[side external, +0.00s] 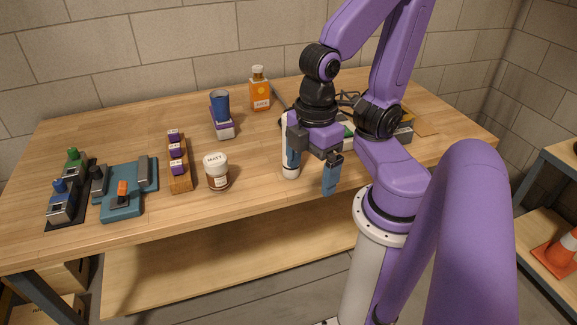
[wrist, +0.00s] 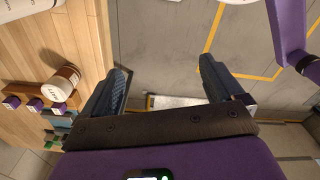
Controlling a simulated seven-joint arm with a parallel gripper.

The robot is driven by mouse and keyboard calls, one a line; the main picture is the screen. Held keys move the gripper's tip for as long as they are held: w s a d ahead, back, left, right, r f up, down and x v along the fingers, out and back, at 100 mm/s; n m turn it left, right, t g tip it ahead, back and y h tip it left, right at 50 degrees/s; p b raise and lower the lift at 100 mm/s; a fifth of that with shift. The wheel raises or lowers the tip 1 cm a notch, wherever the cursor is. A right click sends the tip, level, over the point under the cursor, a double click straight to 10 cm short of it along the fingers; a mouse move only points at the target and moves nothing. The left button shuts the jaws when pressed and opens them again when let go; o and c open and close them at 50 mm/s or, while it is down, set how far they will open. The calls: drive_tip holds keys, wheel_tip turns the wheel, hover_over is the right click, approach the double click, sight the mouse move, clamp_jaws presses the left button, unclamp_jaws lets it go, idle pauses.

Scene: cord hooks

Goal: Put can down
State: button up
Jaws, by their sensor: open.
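A tall white cylinder (side external: 291,172) stands near the table's front edge, partly hidden behind one finger. My gripper (side external: 312,176) is open and points down close to this cylinder, at the front edge. In the wrist view my gripper (wrist: 164,86) shows open fingers with nothing between them and the floor beyond.
A white-lidded jar (side external: 217,172) stands left of my gripper. Further left are a wooden block with purple tags (side external: 179,170), a teal fixture (side external: 128,200) and a black switch panel (side external: 68,200). An orange bottle (side external: 260,92) stands at the back.

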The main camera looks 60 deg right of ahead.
drive_tip(key=shift+f, duration=0.1)
idle(0.3)
drive_tip(key=n+t+h, duration=0.9)
drive_tip(key=n+t, duration=0.3)
drive_tip(key=n, duration=0.5)
approach(220, 167)
drive_tip(key=x, duration=0.9)
drive_tip(key=shift+w+d, duration=0.1)
drive_tip(key=shift+w, duration=0.1)
drive_tip(key=shift+x, duration=2.75)
drive_tip(key=c, duration=1.3)
drive_tip(key=shift+w+r, duration=0.1)
drive_tip(key=shift+r, duration=0.15)
drive_tip(key=shift+c, duration=0.2)
